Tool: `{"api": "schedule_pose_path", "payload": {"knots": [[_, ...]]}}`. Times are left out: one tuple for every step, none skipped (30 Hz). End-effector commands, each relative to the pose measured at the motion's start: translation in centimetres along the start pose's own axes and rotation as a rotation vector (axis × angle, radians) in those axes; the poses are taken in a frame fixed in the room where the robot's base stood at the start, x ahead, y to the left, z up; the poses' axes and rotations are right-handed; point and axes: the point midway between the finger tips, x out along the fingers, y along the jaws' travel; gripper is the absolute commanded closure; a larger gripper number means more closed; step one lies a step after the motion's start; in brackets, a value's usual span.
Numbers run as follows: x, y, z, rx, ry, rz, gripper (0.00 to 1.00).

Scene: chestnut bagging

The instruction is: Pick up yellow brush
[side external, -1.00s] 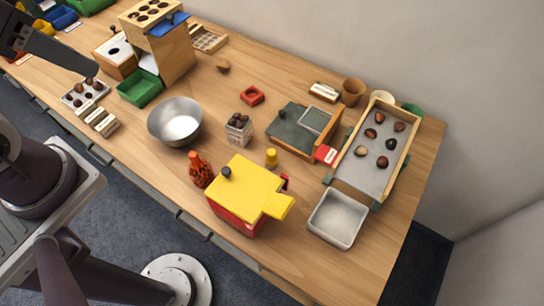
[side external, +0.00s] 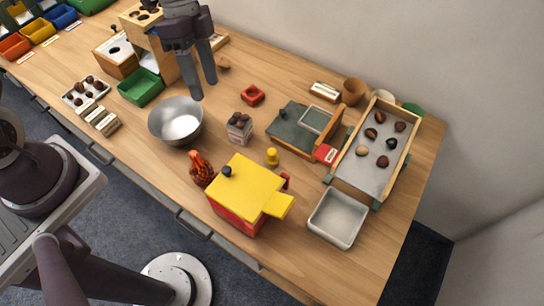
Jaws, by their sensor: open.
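A small yellow upright piece (side external: 271,158) stands on the table between the carton of chestnuts and the yellow-topped red box. It is the only small loose yellow thing I can make out near the middle, and it is too small to tell whether it is the brush. My gripper (side external: 203,88) points down, open and empty, in the air at the upper left. In the picture its fingertips are just above the metal bowl and well to the upper left of the yellow piece.
Around the yellow piece are the carton of chestnuts (side external: 239,130), the yellow-topped red box (side external: 246,185), an orange-red bottle (side external: 201,168) and a green-topped wooden stand (side external: 292,132). The metal bowl (side external: 176,121) is left. A chestnut tray (side external: 350,172) stands right.

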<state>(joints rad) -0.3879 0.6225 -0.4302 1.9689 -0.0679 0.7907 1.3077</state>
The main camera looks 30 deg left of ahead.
Motion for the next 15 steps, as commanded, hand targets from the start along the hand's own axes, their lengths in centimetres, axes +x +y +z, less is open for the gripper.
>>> {"api": "schedule_pose_path", "payload": {"knots": [[2.8,-1.3,-0.3,0.083,0.072,0.077,0.51],[4.3,-2.0,-0.6,0.141,0.123,0.112,0.51],[6.3,-2.8,-1.1,0.216,0.199,0.149,0.51],[7.8,-3.3,-1.4,0.266,0.262,0.170,0.51],[9.2,-3.9,-1.8,0.314,0.327,0.184,0.51],[10.9,-4.5,-2.3,0.370,0.413,0.192,0.51],[12.1,-4.8,-2.7,0.406,0.476,0.191,0.51],[13.2,-5.2,-3.1,0.437,0.536,0.186,0.51],[14.4,-5.6,-3.5,0.472,0.606,0.172,0.51],[15.2,-5.8,-3.8,0.493,0.652,0.160,0.51],[15.8,-6.1,-4.0,0.509,0.693,0.147,0.51],[16.5,-6.3,-4.3,0.527,0.735,0.130,0.51],[16.9,-6.4,-4.5,0.536,0.761,0.120,0.51],[17.2,-6.5,-4.6,0.544,0.780,0.110,0.51],[17.5,-6.6,-4.7,0.551,0.796,0.101,0.51]]}}
